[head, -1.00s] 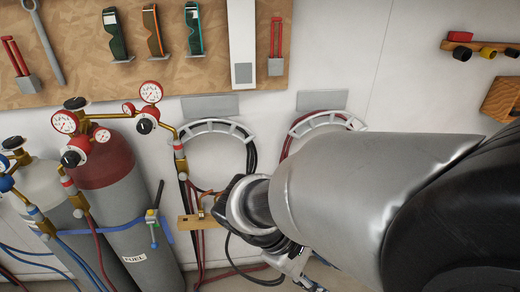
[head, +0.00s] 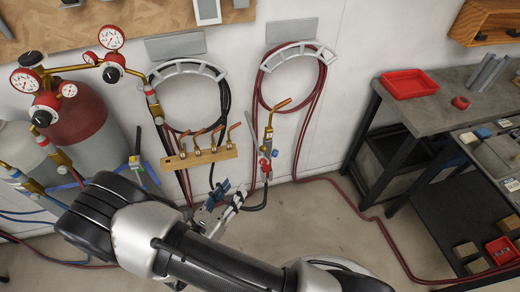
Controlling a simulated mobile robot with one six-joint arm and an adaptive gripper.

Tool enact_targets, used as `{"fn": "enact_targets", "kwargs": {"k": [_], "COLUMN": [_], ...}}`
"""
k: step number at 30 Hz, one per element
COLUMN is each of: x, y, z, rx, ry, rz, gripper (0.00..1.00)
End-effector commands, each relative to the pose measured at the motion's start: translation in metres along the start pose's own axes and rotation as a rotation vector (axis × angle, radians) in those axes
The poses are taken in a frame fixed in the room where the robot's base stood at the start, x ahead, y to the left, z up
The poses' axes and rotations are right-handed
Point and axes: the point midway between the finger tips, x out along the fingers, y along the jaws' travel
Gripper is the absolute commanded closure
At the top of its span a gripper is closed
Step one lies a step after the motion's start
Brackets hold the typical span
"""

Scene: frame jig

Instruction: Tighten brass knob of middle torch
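A brass torch (head: 268,135) with a bent copper tip hangs upright against the wall below the right hose hanger. Small red and blue knobs (head: 266,164) show low on it; I cannot make out a separate brass knob. To its left, a wooden rack (head: 212,157) holds several bent copper tips, and I cannot tell whether whole torches hang there. My gripper (head: 225,199) is below the rack, to the lower left of the brass torch, and looks apart from it. Its fingers are small and partly hidden by my arm, so open or shut is unclear.
Gas cylinders with gauges, one dark red (head: 83,128), stand at the left. Coiled hoses hang from two hangers (head: 299,52). A grey workbench (head: 440,105) with a red tray (head: 409,84) is at the right. A red hose crosses the otherwise open floor (head: 330,225).

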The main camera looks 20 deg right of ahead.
Motion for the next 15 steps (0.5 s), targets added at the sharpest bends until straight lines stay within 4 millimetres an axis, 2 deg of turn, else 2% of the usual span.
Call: {"fn": "enact_targets", "kwargs": {"k": [5, 15], "x": [0.027, 0.102], "y": [-0.002, -0.003], "z": [-0.001, -0.002], "rx": [0.001, 0.003], "ry": [0.003, 0.003], "rz": [-0.009, -0.011], "gripper": [0.61, 0.61]}}
